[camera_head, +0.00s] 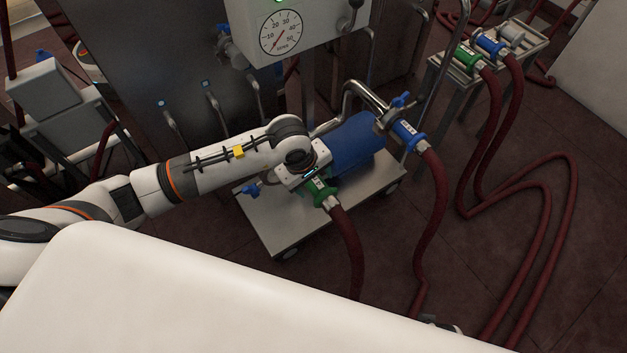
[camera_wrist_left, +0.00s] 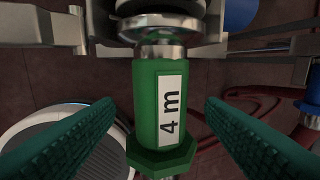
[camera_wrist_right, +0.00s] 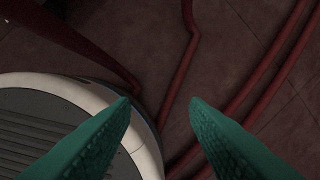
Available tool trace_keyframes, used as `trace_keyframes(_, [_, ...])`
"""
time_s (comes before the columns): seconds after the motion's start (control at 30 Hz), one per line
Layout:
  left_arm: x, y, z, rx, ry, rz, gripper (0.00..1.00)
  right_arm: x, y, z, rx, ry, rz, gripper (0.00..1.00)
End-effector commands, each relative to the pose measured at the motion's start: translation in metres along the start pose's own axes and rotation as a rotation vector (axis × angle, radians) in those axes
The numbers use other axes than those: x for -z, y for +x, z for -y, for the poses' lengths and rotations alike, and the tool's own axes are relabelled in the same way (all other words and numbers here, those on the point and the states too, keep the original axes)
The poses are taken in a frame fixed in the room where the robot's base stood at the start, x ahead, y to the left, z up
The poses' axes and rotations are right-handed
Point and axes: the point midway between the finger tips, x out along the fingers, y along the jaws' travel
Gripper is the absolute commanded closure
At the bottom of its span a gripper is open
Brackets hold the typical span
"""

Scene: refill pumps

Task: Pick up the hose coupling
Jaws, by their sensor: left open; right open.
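A green hose coupling (camera_head: 321,193) with a white label sits on the pump cart's near outlet, with a dark red hose (camera_head: 350,250) running down from it. In the left wrist view the green coupling (camera_wrist_left: 147,85) shows large, its label reading "4 m", its top end meeting a metal fitting (camera_wrist_left: 160,45). My left gripper (camera_wrist_left: 159,101) is open, one finger on each side of the coupling, with visible gaps. In the head view its wrist hides part of the fitting. My right gripper (camera_wrist_right: 160,101) is open and empty above the floor; it is hidden in the head view.
A blue coupling (camera_head: 407,131) with its own hose is on the cart's other pipe, beside the blue pump body (camera_head: 350,148). A rack (camera_head: 520,50) at the back right holds another green coupling (camera_head: 468,58) and a blue one (camera_head: 490,43). Hoses lie across the right floor.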

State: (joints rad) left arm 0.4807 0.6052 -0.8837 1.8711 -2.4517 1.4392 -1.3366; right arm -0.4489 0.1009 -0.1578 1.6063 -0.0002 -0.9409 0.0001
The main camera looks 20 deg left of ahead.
Motion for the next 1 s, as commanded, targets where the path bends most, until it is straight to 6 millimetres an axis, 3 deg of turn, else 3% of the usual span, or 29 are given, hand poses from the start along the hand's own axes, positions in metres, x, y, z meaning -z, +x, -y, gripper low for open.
trace_keyframes(0.2, [-0.001,0.03,0.0,-0.001,-0.002,-0.002,0.36,-0.009,-0.012,0.001,0.002,0.001,0.01,0.59])
trace_keyframes(0.47, [-0.001,0.033,0.0,0.0,0.0,0.0,0.36,-0.011,-0.014,0.001,0.002,0.002,0.01,0.59])
trace_keyframes(0.87, [-0.001,0.033,0.0,0.0,-0.001,0.0,0.98,-0.011,-0.014,0.001,0.002,0.002,0.012,0.59])
trace_keyframes(1.0, [-0.001,0.032,0.001,0.002,-0.001,0.0,0.98,-0.011,-0.014,0.001,0.002,0.002,0.012,0.59])
